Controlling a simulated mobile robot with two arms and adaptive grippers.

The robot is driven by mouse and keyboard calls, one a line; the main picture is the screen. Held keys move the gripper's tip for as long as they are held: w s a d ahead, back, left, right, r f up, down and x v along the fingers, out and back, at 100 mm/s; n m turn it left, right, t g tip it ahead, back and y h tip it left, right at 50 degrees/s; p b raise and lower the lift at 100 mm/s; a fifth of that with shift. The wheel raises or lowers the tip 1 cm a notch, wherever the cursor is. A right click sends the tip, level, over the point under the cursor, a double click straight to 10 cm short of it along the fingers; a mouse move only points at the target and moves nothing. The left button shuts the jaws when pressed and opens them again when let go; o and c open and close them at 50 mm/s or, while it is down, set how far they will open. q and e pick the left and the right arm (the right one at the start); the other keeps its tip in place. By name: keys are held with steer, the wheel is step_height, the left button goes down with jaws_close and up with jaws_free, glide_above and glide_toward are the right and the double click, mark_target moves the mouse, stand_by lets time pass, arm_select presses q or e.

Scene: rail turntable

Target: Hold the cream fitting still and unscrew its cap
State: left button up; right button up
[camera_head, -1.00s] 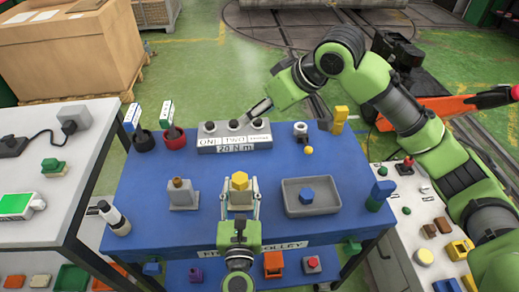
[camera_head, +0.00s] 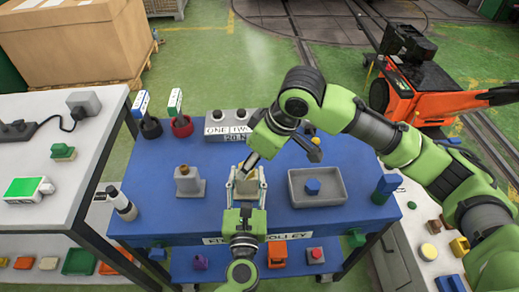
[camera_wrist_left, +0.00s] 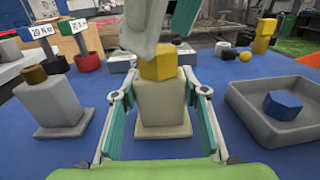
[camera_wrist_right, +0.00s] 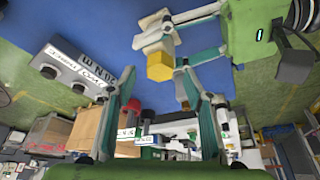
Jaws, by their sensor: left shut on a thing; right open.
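The cream fitting (camera_wrist_left: 163,103) stands upright on the blue trolley top, with a yellow cap (camera_wrist_left: 158,67) on it. It also shows in the head view (camera_head: 249,189), where its cap is mostly hidden by my right gripper. My left gripper (camera_head: 247,187) is shut on the fitting, one finger on each side of its body. My right gripper (camera_wrist_right: 156,74) is open and reaches down over the fitting from above. In the right wrist view the cap (camera_wrist_right: 160,66) lies between and just beyond its fingertips; I cannot tell whether a finger touches it.
A grey block with a brown cap (camera_head: 190,183) stands left of the fitting. A grey tray (camera_head: 335,198) with a blue piece (camera_head: 312,186) lies to the right. Behind is a grey button box (camera_head: 215,130), partly hidden by my right arm. Red and black cups (camera_head: 182,127) stand back left.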

steer(key=shift+x, duration=1.2)
steer(key=c, duration=1.2)
